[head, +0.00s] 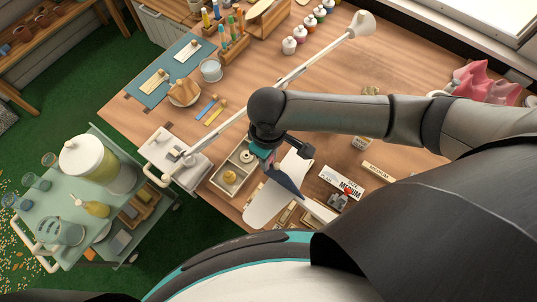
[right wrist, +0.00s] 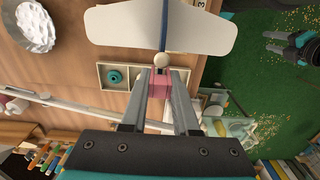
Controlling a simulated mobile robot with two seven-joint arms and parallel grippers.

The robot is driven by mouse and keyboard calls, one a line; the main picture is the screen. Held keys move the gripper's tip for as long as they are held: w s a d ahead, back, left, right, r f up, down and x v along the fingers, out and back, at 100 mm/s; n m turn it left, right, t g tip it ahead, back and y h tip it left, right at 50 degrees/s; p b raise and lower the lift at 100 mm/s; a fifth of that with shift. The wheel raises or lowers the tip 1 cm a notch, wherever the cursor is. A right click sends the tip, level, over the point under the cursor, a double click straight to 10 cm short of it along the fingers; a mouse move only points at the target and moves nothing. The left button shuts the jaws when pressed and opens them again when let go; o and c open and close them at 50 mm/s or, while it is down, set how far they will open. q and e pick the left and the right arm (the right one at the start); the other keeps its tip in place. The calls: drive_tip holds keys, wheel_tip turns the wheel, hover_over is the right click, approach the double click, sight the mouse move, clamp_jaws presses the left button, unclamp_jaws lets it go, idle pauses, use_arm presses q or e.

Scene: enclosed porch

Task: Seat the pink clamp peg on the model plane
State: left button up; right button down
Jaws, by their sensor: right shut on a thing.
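My right gripper (right wrist: 160,76) is shut on the pink clamp peg (right wrist: 159,84), with its pink body between the fingers. A cream ball (right wrist: 162,60) shows just beyond the fingertips, close to the plane. The model plane (right wrist: 195,28) has a white wing and a blue middle strip; the ball overlaps the strip's near end in this view, and I cannot tell if they touch. In the head view, the right gripper (head: 290,147) is above the plane (head: 262,207), and the peg is mostly hidden. My left gripper (right wrist: 272,41) shows at the right wrist view's edge, fingers apart, empty.
A compartment tray (head: 217,180) with small parts is left of the plane. A lamp base (head: 165,150) and its long white arm cross the bench nearby. Labels (head: 341,182) and small metal parts lie to the right. A drinks trolley (head: 60,225) stands left of the bench.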

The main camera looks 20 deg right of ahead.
drive_tip(key=shift+f, duration=0.75)
unclamp_jaws()
idle(0.9)
idle(0.4)
drive_tip(key=shift+r+p, duration=1.2)
drive_tip(key=shift+p, duration=0.05)
drive_tip(key=shift+r, duration=2.3)
drive_tip(key=shift+r, duration=0.1)
